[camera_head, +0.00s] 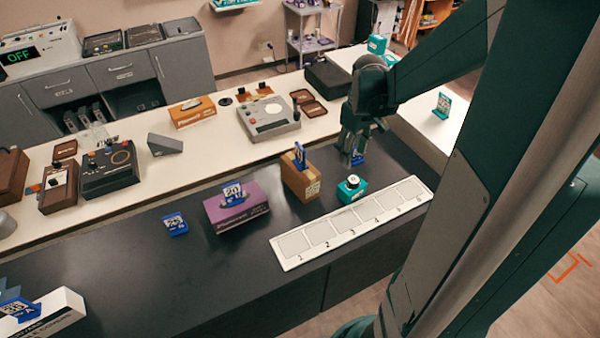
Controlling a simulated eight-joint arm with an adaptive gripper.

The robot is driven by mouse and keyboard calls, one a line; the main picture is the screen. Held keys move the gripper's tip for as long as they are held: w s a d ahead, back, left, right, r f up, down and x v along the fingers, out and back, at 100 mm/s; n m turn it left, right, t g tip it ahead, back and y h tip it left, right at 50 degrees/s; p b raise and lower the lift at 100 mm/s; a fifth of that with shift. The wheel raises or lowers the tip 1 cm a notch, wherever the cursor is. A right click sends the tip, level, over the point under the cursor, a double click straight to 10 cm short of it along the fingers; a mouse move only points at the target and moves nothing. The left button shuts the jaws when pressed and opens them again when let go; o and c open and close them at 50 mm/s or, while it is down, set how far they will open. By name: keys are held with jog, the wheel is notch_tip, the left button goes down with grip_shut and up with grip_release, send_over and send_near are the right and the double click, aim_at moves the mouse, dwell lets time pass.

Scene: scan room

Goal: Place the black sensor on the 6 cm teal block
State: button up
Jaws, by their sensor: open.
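A small teal block (351,192) stands on the dark counter, just behind the white numbered strip. A small round pale-topped piece (353,180) sits on it; its kind is too small to tell. My gripper (352,152) hangs fingers-down above the dark counter, behind the teal block and apart from it. It is open, and I see nothing held. A blue tag (358,160) shows low beside its fingers, partly hidden. I cannot pick out the black sensor for certain; a small black disc (225,101) lies on the white counter.
The brown box (301,183) with a blue tag stands left of the teal block, close to my gripper. A purple box (237,212) stands further left. The numbered strip (294,245) runs along the front. The dark counter's left middle (130,265) is mostly clear.

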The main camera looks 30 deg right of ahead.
jog(key=s+a+r+t, duration=0.2)
jog(key=s+a+r, duration=0.2)
jog(key=a, duration=0.5)
jog(key=s+a+r+m+t, duration=0.1)
jog(key=s+a+r, duration=0.3)
jog(key=a, duration=0.5)
jog(key=s+a+r+m+t, duration=0.1)
jog(key=s+a+r+t, duration=0.2)
jog(key=a+r, duration=0.3)
jog(key=shift+s+a+t, duration=0.3)
jog(key=shift+s+a, duration=0.15)
jog(key=shift+a, duration=1.2)
jog(key=shift+r, duration=0.1)
jog(key=shift+f+b, duration=1.25)
